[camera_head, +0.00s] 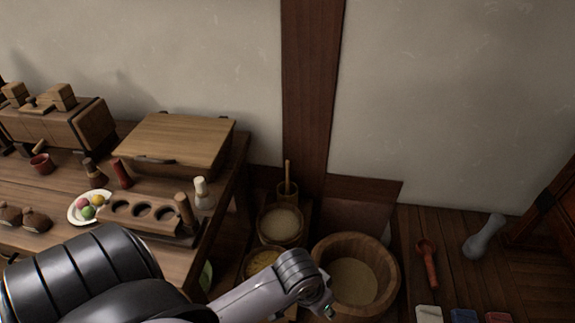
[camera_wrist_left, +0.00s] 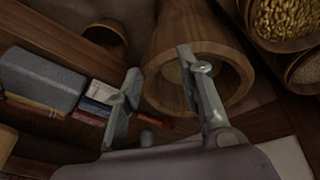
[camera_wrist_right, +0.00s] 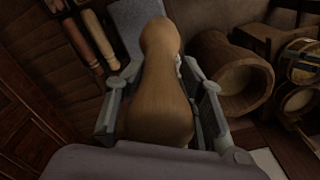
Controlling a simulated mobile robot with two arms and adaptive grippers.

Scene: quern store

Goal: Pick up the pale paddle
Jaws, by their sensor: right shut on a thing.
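The pale paddle (camera_wrist_right: 158,85) shows in the right wrist view as a tan, smooth, pear-shaped wooden thing. Its broad end is near the palm and its narrower rounded end points away. My right gripper (camera_wrist_right: 163,95) is shut on it, with one finger on each side. The paddle hides part of the fingers. The right gripper and this paddle do not show in the head view. My left gripper (camera_wrist_left: 165,85) is open and empty in the left wrist view, with a wooden tub behind its fingers.
A wooden tub (camera_head: 390,277) stands right of smaller grain tubs (camera_head: 263,223). A red ladle (camera_head: 430,265) and a grey club-shaped thing (camera_head: 484,238) lie to its right. Folded cloths (camera_head: 463,315) lie nearer. A grey block (camera_wrist_left: 42,78) is beside them. A laden table (camera_head: 60,170) stands left.

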